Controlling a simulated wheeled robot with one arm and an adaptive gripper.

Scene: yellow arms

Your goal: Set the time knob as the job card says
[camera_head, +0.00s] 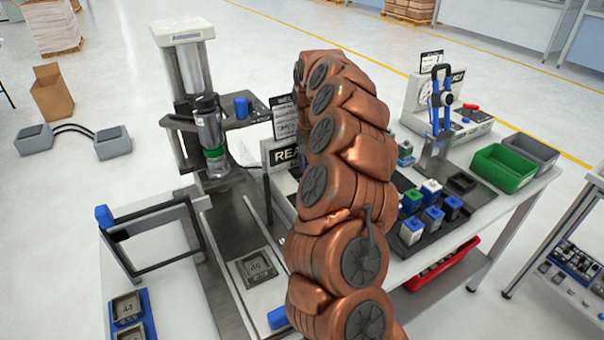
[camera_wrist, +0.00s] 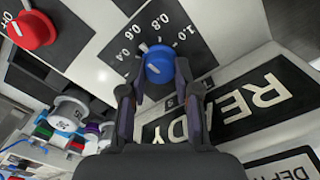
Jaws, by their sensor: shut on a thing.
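The blue knob (camera_wrist: 159,64) sits on a dark dial plate in the wrist view. White numbers 0.4, 0.6, 0.8 and 1.0 run around it. A small pale mark shows on the knob, but I cannot read its exact setting. My gripper (camera_wrist: 160,75) has one finger on each side of the knob and is shut on it. In the head view my copper-coloured arm hides the gripper and the knob. A white card (camera_head: 284,118) stands beside the arm, partly covered; its text is too small to read.
A red knob (camera_wrist: 31,30) marked OFF is at the upper left of the wrist view. The READY sign (camera_wrist: 238,107) is close on the right. In the head view a press (camera_head: 208,130) stands left of my arm, and coloured blocks (camera_head: 412,230) sit right of it.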

